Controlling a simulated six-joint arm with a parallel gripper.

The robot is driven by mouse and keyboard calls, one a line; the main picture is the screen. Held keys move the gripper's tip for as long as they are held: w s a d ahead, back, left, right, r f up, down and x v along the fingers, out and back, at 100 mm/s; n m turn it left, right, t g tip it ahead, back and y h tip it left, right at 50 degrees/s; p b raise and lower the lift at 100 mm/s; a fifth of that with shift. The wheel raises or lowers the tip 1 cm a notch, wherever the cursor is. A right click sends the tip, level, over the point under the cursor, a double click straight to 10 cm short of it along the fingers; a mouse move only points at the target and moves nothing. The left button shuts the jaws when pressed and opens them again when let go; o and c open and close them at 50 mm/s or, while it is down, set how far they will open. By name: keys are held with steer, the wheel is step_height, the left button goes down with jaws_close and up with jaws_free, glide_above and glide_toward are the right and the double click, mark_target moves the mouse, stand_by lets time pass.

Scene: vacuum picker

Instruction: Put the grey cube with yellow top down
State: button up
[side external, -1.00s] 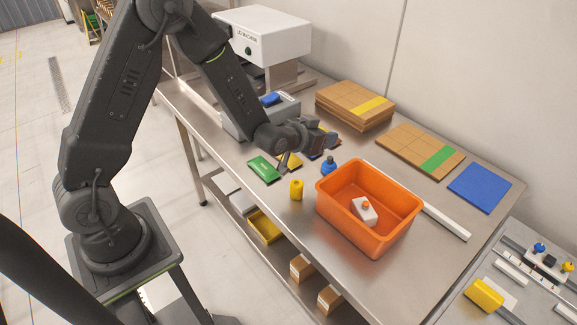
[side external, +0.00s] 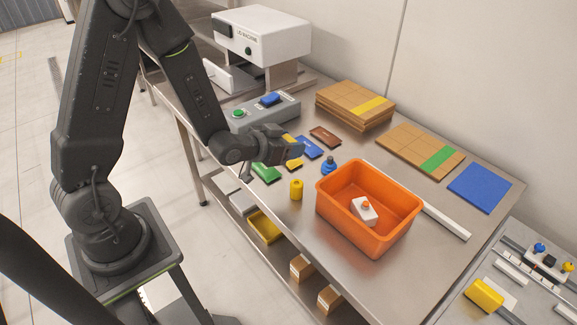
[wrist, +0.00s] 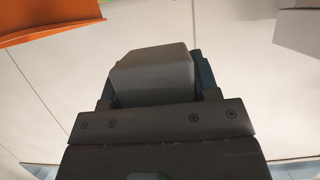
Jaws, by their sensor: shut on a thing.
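My gripper (side external: 280,149) is over the table in the side view, to the left of the orange bin. It is shut on the grey cube with yellow top; a small yellow patch (side external: 289,139), probably the cube's top, shows at its far edge. The gripper's dark body hides most of the cube there. In the wrist view a grey block (wrist: 151,76), probably the cube, stands just beyond the gripper's dark front. No yellow face shows in the wrist view. The cube's height above the table is hard to tell.
Green (side external: 266,173), yellow (side external: 294,164), blue (side external: 309,148) and brown (side external: 325,137) flat packets lie near the gripper. A yellow cylinder (side external: 296,190), a blue knobbed piece (side external: 329,167) and the orange bin (side external: 340,213) stand nearby. A grey button box (side external: 262,112) is behind.

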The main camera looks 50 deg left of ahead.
stand_by(0.3)
steer(key=w+d+m+h, duration=0.1)
steer(key=w+d, duration=0.2)
steer(key=d, duration=0.5)
steer(key=m+g+h, duration=0.1)
steer(key=m+h, duration=0.3)
glide_above(391, 288)
step_height(391, 288, down, 7)
steer(key=shift+n, duration=0.3)
steer(key=shift+f, duration=2.45)
